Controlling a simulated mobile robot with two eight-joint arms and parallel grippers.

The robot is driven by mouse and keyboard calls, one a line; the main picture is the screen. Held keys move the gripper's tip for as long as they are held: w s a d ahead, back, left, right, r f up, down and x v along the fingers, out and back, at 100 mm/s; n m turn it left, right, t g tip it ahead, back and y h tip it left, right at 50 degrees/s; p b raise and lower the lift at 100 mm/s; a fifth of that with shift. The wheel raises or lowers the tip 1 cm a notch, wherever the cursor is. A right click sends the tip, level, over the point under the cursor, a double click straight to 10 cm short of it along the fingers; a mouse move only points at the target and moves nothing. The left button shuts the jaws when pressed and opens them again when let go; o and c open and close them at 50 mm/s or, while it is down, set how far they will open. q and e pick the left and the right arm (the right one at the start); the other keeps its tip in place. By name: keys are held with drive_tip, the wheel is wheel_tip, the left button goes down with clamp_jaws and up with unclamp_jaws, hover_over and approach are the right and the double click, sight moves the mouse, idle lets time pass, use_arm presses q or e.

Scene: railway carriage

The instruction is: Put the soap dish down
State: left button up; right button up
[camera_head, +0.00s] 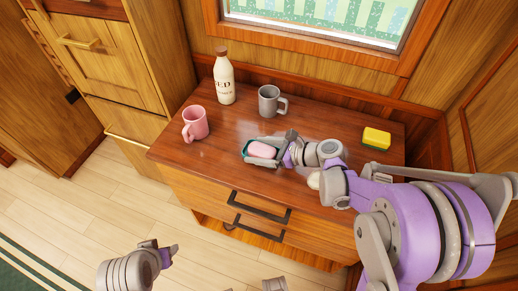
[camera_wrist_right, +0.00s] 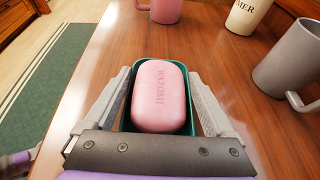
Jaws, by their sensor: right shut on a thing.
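The green soap dish (camera_head: 245,148) is over the wooden cabinet top, with a pink bar of soap (camera_head: 262,150) lying in it. In the right wrist view the dish (camera_wrist_right: 126,75) sits between the fingers, its rim showing around the soap (camera_wrist_right: 159,97). My right gripper (camera_head: 275,148) is shut on the dish, a finger on each side. I cannot tell whether the dish touches the wood or is just above it. My left gripper (camera_head: 163,252) is low at the bottom left, away from the cabinet; its jaw opening is unclear.
On the cabinet top (camera_head: 225,142) stand a pink mug (camera_head: 196,124), a cream bottle (camera_head: 224,82) and a grey mug (camera_head: 268,101). A yellow and green sponge (camera_head: 376,138) lies at the right. A pale round thing is partly hidden by my right arm. Bare wood lies left of the dish.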

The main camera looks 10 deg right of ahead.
drive_tip(key=shift+f, duration=0.3)
drive_tip(key=o, duration=1)
drive_tip(key=shift+d+r, duration=0.1)
drive_tip(key=v, duration=1)
drive_tip(key=shift+s+d+r, duration=0.2)
drive_tip(key=shift+d, duration=0.05)
clamp_jaws()
idle(0.7)
